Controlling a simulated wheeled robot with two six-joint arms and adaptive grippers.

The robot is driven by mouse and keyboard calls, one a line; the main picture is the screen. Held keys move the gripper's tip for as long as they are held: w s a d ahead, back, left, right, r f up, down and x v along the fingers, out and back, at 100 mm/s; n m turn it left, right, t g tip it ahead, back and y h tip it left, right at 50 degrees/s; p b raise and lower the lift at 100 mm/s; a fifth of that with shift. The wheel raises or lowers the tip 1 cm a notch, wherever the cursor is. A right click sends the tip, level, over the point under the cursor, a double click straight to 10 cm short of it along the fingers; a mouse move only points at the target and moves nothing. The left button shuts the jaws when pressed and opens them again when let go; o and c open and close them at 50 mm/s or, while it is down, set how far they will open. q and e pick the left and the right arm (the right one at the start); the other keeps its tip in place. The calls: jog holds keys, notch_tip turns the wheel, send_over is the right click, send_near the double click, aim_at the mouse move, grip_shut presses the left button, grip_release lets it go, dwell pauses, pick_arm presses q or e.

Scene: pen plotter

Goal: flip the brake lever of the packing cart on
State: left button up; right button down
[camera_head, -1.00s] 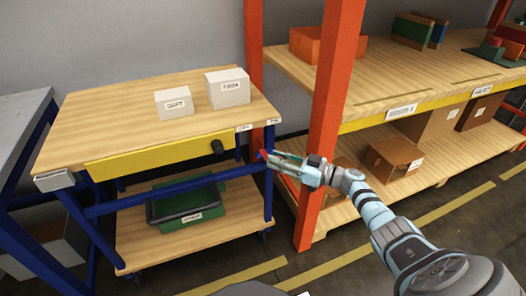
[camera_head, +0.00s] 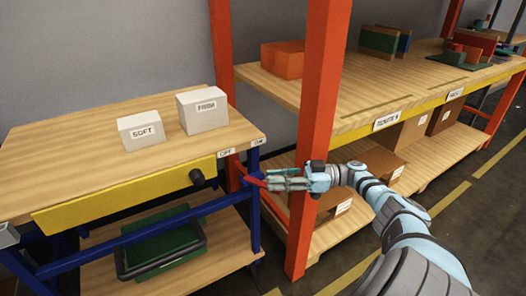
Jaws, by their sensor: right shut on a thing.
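The packing cart (camera_head: 90,130) stands at the left, with a wooden top and blue frame. Its right front corner carries an OFF label (camera_head: 227,153) and, further right, an ON label (camera_head: 257,143). The red brake lever (camera_head: 254,182) shows as a small red piece beside the blue post below these labels. My right gripper (camera_head: 270,180) reaches in from the right and is shut on the lever, its fingers hiding part of it. The lever's exact angle is hard to tell. My left gripper is not in view.
White boxes marked SOFT (camera_head: 141,132) and FIRM (camera_head: 203,110) stand on the cart top. A green bin (camera_head: 160,250) sits on its lower shelf. Cardboard boxes (camera_head: 372,165) lie on the rack's lower shelf.

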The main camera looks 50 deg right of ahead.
jog(key=shift+d, duration=0.1)
dwell(0.3)
jog(key=c, duration=1.3)
grip_release()
jog(key=shift+w+d, duration=0.1)
jog(key=shift+c, duration=0.2)
jog(key=shift+r, duration=0.15)
notch_tip(320, 180, up, 9)
jog(key=shift+f, duration=0.15)
jog(key=shift+r, duration=0.5)
